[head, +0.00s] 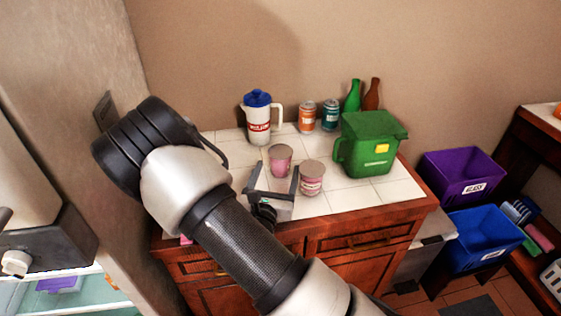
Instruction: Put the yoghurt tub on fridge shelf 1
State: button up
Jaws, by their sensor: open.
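Two small pink tubs with lids stand on the white tiled counter (365,194). One pink tub (280,160) is at my gripper and the other pink tub (312,178) stands just right of it. I cannot tell which is the yoghurt tub by label. My gripper (279,172) is open, with its fingers pointing at the first tub, one to each side of its lower part as seen here. The gripper hides that tub's base. The fridge (75,295) shows in part at the lower left, with pale shelves; which is shelf 1 cannot be told.
A white jug with a blue lid (259,118), two cans (307,116), two bottles (353,96) and a green bin (372,143) stand behind and right. Purple (460,175) and blue (487,235) bins are right of the counter. A wall stands between fridge and counter.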

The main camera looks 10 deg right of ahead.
aim_at(278, 163)
jog(key=x, duration=0.5)
jog(key=shift+w, duration=0.1)
jog(key=shift+a, duration=0.1)
jog(key=shift+c, duration=0.3)
jog(key=c, duration=1.3)
